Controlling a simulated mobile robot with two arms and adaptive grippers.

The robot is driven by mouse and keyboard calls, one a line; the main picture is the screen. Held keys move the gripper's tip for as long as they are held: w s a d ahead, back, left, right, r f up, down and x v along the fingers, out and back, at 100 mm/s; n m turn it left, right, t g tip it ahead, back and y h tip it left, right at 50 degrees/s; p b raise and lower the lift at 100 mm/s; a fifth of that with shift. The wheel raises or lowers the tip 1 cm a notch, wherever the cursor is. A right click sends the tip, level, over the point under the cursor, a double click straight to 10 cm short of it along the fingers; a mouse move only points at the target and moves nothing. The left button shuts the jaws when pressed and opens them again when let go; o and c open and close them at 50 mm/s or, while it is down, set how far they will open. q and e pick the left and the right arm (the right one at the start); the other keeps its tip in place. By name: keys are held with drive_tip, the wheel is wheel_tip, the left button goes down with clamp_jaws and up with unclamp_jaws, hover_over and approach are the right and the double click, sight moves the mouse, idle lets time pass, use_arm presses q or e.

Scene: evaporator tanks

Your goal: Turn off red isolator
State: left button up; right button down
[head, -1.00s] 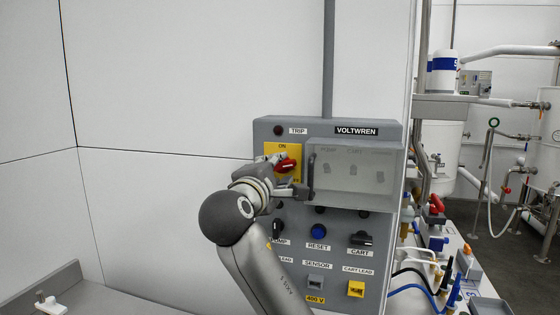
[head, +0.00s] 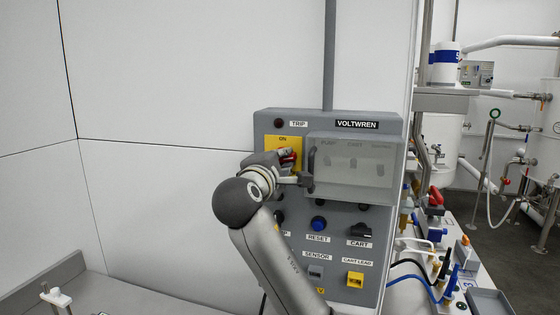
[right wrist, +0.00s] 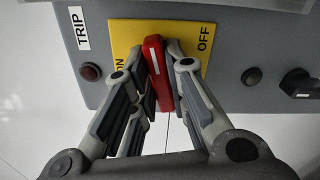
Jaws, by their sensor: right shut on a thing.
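The red isolator handle (head: 291,155) sits on a yellow plate (head: 283,141) at the upper left of the grey VOLTWREN panel. My right gripper (head: 284,163) covers much of the handle in the head view. In the right wrist view the red handle (right wrist: 157,82) stands between the two fingers of my right gripper (right wrist: 156,60), which is shut on it. Its white stripe points between the ON and OFF marks on the yellow plate (right wrist: 188,32). The handle's exact angle is hard to tell. My left gripper is out of view.
A clear cover (head: 354,160) over several switches lies just right of the handle. Below are a blue RESET button (head: 319,223) and a black CART knob (head: 361,230). Valves and hoses stand at the right. The wall left of the panel is clear.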

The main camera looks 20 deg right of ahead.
drive_tip(key=m+b, duration=0.1)
drive_tip(key=m, duration=0.2)
drive_tip(key=shift+f, duration=0.1)
drive_tip(key=c, duration=1.4)
unclamp_jaws()
drive_tip(key=shift+c, duration=0.2)
drive_tip(key=v, duration=1.2)
